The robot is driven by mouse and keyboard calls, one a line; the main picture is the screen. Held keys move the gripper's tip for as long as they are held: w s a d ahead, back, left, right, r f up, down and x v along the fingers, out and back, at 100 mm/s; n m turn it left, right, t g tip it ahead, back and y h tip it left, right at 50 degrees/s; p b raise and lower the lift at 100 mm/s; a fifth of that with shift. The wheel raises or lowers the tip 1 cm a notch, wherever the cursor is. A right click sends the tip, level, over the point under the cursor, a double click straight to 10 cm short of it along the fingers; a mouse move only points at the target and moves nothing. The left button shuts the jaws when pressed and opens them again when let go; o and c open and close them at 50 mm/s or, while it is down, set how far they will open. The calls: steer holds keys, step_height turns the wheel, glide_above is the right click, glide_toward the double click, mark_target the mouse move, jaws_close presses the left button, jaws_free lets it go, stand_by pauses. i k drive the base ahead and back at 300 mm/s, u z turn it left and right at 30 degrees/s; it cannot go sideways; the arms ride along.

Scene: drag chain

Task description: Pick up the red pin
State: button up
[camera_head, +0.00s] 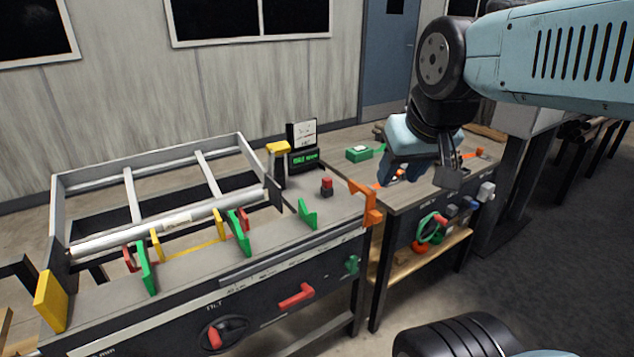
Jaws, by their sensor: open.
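My gripper (447,174) is at the upper right, above the right workbench (425,193), pointing down, open, with nothing visible in it. I cannot tell for sure which thing is the red pin. A small red and black upright piece (327,187) stands on the left bench's top, well left of my gripper. A red handle (296,295) sits on that bench's dark front panel. Small red-orange items on the right workbench are partly hidden behind my gripper.
The left bench (335,207) carries a grey frame (132,195), green and yellow plates and an orange bracket (369,202) at its right corner. A green box (358,153) lies on the right workbench.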

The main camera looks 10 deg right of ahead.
mark_target(327, 182)
steer(key=i, duration=0.85)
steer(key=z, duration=0.05)
